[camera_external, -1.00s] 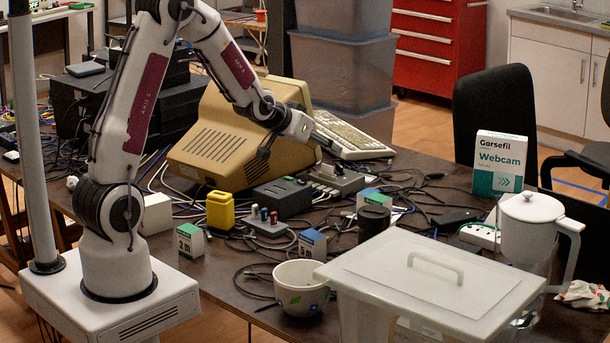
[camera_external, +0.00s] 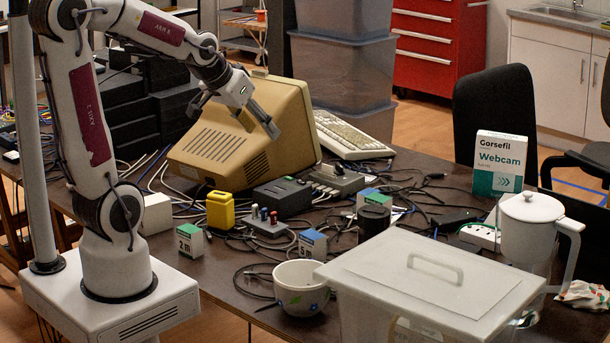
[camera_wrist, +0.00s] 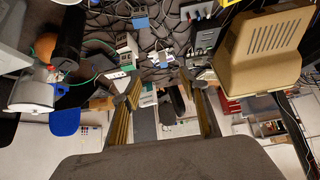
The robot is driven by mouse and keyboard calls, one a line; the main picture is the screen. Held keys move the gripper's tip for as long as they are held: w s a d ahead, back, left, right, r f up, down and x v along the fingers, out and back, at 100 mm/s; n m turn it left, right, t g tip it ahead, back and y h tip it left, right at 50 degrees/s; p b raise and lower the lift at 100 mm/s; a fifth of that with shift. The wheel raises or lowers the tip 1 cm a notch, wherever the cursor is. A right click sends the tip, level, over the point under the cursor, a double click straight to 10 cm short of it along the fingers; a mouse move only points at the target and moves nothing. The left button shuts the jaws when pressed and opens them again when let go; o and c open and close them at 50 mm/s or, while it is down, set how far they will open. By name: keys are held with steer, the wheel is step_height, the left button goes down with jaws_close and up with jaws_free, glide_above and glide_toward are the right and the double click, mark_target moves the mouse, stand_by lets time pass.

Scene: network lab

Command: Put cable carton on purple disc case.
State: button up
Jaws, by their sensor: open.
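Small cartons stand among the cables on the table. I cannot tell which is the cable carton meant. I cannot make out a purple disc case in either view. My gripper (camera_external: 238,116) is open and empty, high in front of the beige monitor in the picture and apart from the cartons. Its spread fingers also show in the wrist view (camera_wrist: 164,112).
The beige monitor (camera_external: 226,140), yellow block (camera_external: 220,210), black box (camera_external: 282,198) and loose cables crowd the table. A white bowl (camera_external: 300,288), lidded clear bin (camera_external: 430,278), white jug (camera_external: 529,225) and webcam box (camera_external: 500,164) stand toward the right.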

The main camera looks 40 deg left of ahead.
steer(key=s+g, duration=0.2)
steer(key=s, duration=1.6)
steer(key=shift+s+r, duration=0.15)
steer(key=shift+s, duration=0.05)
